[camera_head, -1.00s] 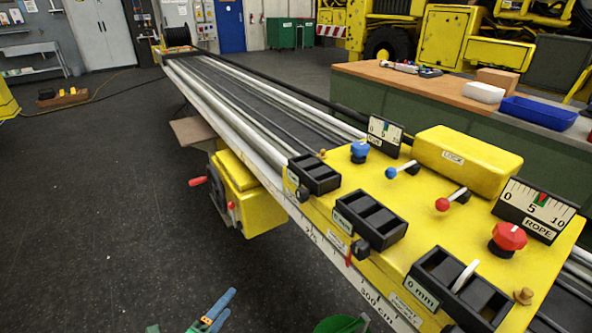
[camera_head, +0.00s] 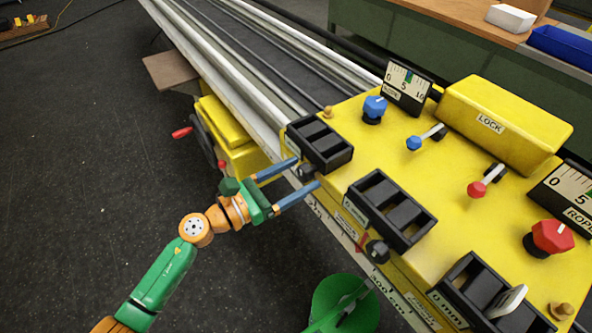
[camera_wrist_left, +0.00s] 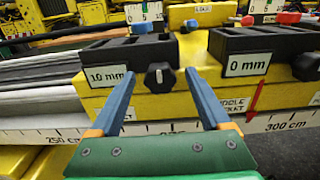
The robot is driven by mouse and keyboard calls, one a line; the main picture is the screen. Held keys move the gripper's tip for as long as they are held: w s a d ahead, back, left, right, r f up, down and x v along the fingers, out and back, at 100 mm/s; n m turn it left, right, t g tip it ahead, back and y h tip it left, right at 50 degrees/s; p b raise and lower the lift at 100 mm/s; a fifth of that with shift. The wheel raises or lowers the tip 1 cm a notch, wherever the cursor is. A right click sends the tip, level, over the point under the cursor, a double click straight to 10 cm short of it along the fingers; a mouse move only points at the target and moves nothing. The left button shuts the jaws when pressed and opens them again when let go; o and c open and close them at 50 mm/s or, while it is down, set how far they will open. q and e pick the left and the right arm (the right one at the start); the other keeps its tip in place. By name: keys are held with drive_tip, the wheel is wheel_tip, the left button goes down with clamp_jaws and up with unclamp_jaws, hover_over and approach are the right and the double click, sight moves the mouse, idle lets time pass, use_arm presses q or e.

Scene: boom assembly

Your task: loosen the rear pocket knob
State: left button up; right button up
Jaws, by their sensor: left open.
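The farthest black pocket (camera_head: 320,146) sits on the yellow panel; its plate reads 10 mm in the left wrist view (camera_wrist_left: 106,77). Its black knob (camera_head: 305,173) is on the side facing me and shows a pale mark in the left wrist view (camera_wrist_left: 159,76). I cannot read a name for this pocket. My left gripper (camera_head: 307,172) is open, with its blue fingertips on either side of that knob. In the left wrist view the knob appears between the fingers, with gaps; contact cannot be told. My right gripper is not in view.
The middle pocket (camera_head: 392,209) reads 0 mm in the left wrist view; its knob (camera_head: 377,251) is nearby. A third pocket (camera_head: 488,292), a blue knob (camera_head: 374,109), a red knob (camera_head: 549,238) and levers crowd the panel.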

use_arm(q)
clamp_jaws()
drive_tip(key=shift+a, duration=0.1)
